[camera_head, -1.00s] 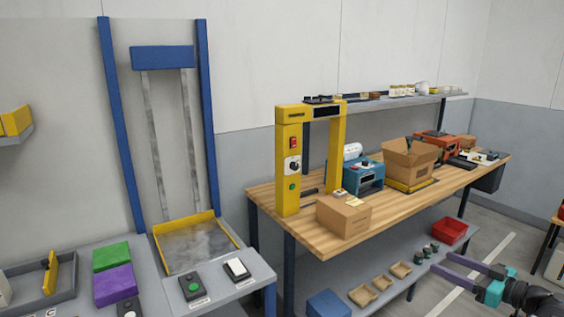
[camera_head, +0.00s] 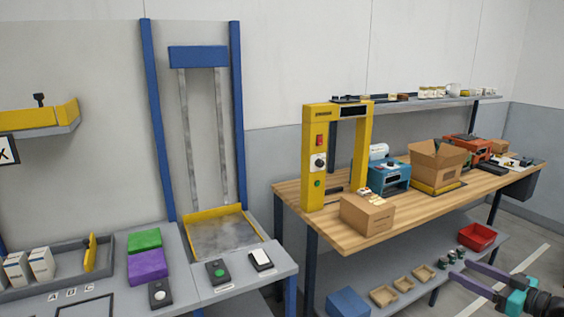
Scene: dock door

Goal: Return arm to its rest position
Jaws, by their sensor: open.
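My gripper (camera_head: 465,274) is at the lower right edge of the head view. Its two dark purple-grey fingers point left and stand apart, with nothing between them. A teal part and dark wrist behind the fingers are mine. The gripper shows in front of the workbench's lower shelf and the floor, apart from the bench objects. The rest of my arm is outside the picture.
A wooden workbench (camera_head: 335,238) holds a yellow frame (camera_head: 312,170), a closed carton (camera_head: 367,216) and an open carton (camera_head: 437,162). A red bin (camera_head: 477,237) sits on its lower shelf. A grey table (camera_head: 205,299) with button boxes stands left. Floor shows at lower right.

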